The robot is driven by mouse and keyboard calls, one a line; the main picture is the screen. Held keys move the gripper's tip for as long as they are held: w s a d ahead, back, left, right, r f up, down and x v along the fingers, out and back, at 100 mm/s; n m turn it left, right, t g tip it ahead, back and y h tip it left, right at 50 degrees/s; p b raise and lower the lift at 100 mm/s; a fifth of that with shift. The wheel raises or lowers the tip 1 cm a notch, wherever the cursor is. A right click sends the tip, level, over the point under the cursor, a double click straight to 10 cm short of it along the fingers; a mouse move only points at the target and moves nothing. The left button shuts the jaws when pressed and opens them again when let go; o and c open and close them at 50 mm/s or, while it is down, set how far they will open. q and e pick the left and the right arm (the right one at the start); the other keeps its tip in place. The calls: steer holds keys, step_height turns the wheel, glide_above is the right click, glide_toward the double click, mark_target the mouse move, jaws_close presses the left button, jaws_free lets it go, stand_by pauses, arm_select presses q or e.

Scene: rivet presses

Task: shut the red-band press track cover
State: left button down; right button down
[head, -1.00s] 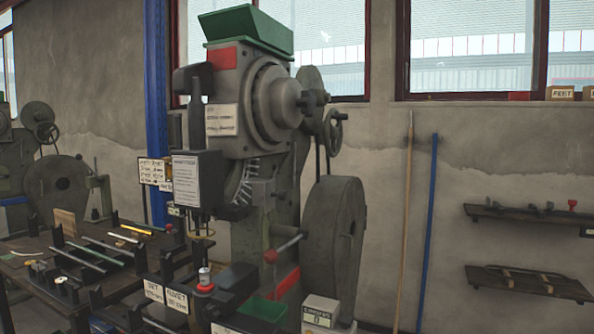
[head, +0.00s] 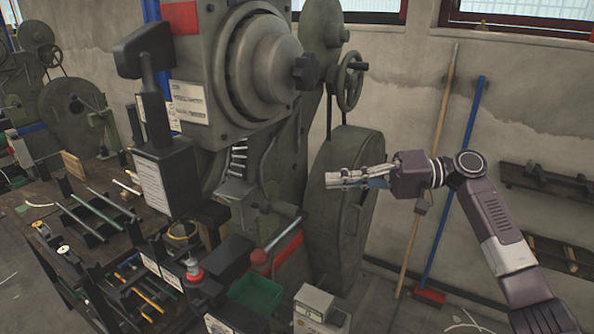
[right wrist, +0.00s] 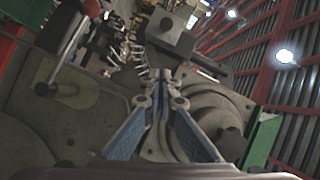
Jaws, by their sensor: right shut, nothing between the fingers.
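The grey-green press with a red band (head: 285,257) around its lower body stands in the middle of the head view; a red patch also shows at its top left. A sloping track with a row of rivet-like pieces (head: 238,155) runs down its front, beside a small grey plate (head: 236,190) that looks like the track cover, apparently swung aside from the row. My right gripper (head: 330,180) is shut and empty, to the right of the track, in front of the large grey wheel guard. In the right wrist view its fingertips (right wrist: 160,78) are together, with the rivet row beyond. My left gripper is not in view.
A red-knobbed lever (head: 272,247) sticks out below the track. A green bin (head: 254,294) and a counter box (head: 318,308) stand in front. A black box (head: 165,180) hangs at the left. The bench (head: 35,205) holds rods and tools.

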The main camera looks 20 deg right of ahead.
steer(key=p, duration=0.6)
glide_toward(256, 198)
steer(key=w+a, duration=0.3)
steer(key=shift+s+a+f, duration=0.35)
steer(key=shift+s+a, duration=0.1)
steer(key=shift+s, duration=0.15)
steer(key=shift+a, duration=0.15)
